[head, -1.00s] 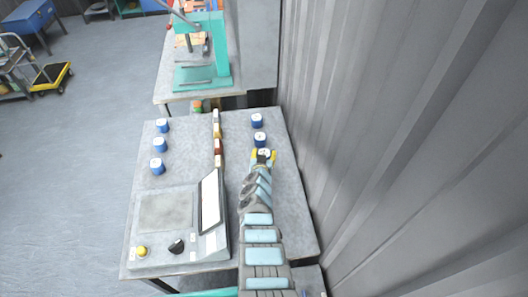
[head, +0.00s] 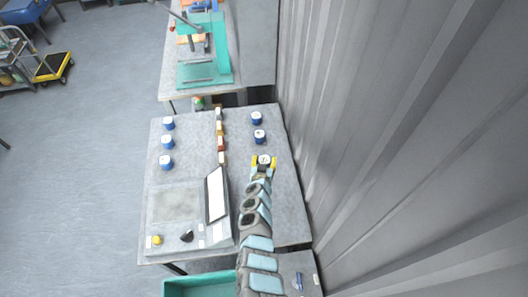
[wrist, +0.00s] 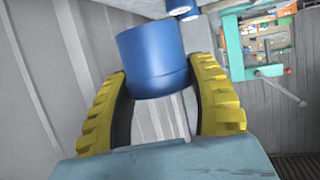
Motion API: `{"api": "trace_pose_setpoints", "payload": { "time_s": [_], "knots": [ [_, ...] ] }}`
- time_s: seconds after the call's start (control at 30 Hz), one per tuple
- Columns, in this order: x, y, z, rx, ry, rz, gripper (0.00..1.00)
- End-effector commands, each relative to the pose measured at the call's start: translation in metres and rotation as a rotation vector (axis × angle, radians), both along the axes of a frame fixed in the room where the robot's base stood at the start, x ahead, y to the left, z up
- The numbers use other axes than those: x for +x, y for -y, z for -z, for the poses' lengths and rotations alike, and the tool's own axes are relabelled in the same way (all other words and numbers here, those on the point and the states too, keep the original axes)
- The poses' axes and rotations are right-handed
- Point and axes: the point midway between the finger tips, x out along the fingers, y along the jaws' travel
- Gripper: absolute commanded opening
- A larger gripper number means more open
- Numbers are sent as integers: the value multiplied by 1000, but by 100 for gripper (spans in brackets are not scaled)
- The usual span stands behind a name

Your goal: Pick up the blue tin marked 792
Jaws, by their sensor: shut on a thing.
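A blue tin (wrist: 153,60) is between the yellow fingers of my gripper (head: 264,161), which is shut on it. In the head view its white lid shows between the fingertips; the mark on it is too small to read surely. Two more blue tins, one farther (head: 256,118) and one nearer (head: 260,137), stand on the table beyond my gripper. Three blue tins stand in a column at the table's left: far (head: 168,123), middle (head: 167,142) and near (head: 166,162). Their numbers are not readable.
The grey table (head: 285,205) has a row of small blocks (head: 220,137) down its middle and a control panel with a screen (head: 216,193) at front left. A corrugated wall (head: 370,130) is close on the right. A teal bin (head: 200,286) is in front; a teal press (head: 205,55) stands behind.

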Motion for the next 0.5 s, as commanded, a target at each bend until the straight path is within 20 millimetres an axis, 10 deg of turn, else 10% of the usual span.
{"api": "trace_pose_setpoints", "payload": {
  "time_s": [0.5],
  "knots": [
    [-40, 0, -11, 3, -6, -1, 18]
  ]
}}
